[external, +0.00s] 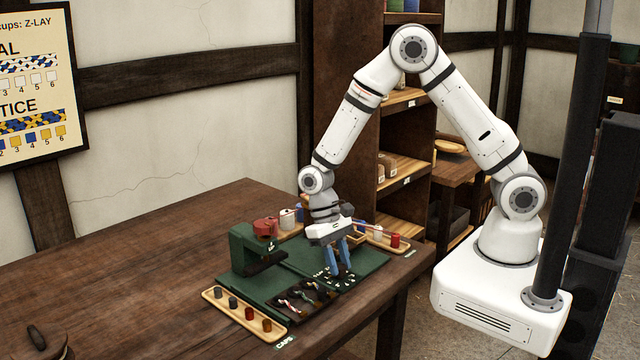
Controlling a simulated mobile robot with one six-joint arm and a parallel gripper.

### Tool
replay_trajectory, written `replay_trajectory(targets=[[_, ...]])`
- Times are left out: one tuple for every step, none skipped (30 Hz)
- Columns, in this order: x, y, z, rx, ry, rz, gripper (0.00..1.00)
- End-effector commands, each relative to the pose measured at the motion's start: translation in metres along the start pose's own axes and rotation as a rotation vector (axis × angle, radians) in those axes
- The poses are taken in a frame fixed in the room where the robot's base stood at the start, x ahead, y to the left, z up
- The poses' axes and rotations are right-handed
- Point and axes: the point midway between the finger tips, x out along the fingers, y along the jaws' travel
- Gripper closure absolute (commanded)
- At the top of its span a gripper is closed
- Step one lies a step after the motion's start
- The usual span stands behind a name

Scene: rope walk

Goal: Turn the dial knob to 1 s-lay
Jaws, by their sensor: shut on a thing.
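My gripper (341,271) points down at the front right of a green machine (243,250) on the wooden table. Its blue fingers are closed around the dial knob, which is small and mostly hidden between them. Pale markings (321,273) sit on the dark panel around the fingertips. They are too small to read, so I cannot tell which setting the knob points to.
A wooden tray of dark and coloured caps (222,304) lies at the front left of the machine. Beside it is a dark tray with small hooked pieces (292,302). A tray with red and white spools (378,238) stands behind right. The table's left side (120,270) is mostly clear.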

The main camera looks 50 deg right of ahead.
Motion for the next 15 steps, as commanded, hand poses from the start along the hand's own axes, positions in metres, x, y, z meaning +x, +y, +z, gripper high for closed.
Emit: replay_trajectory(targets=[[-0.0004,-0.0003,-0.0002,-0.003,0.001,0.001,0.94],[-0.0004,-0.0003,-0.0002,-0.003,0.001,0.001,0.94],[-0.0004,-0.0003,-0.0002,-0.004,0.001,0.001,0.94],[-0.0005,-0.0003,-0.0002,-0.004,0.001,0.001,0.94],[-0.0005,-0.0003,-0.0002,-0.004,0.001,0.001,0.94],[-0.0005,-0.0003,-0.0002,-0.004,0.001,0.001,0.94],[-0.0005,-0.0003,-0.0002,-0.003,0.001,0.001,0.94],[-0.0005,-0.0003,-0.0002,-0.003,0.001,0.001,0.94],[-0.0005,-0.0003,-0.0002,-0.003,0.001,0.001,0.94],[-0.0005,-0.0003,-0.0002,-0.003,0.001,0.001,0.94],[-0.0005,-0.0003,-0.0002,-0.003,0.001,0.001,0.94],[-0.0005,-0.0003,-0.0002,-0.003,0.001,0.0,0.68],[-0.0005,-0.0003,-0.0002,-0.003,0.001,0.0,0.66],[-0.0005,-0.0003,-0.0002,-0.003,0.001,0.0,0.63],[-0.0004,-0.0003,-0.0001,-0.003,0.001,0.0,0.6]])
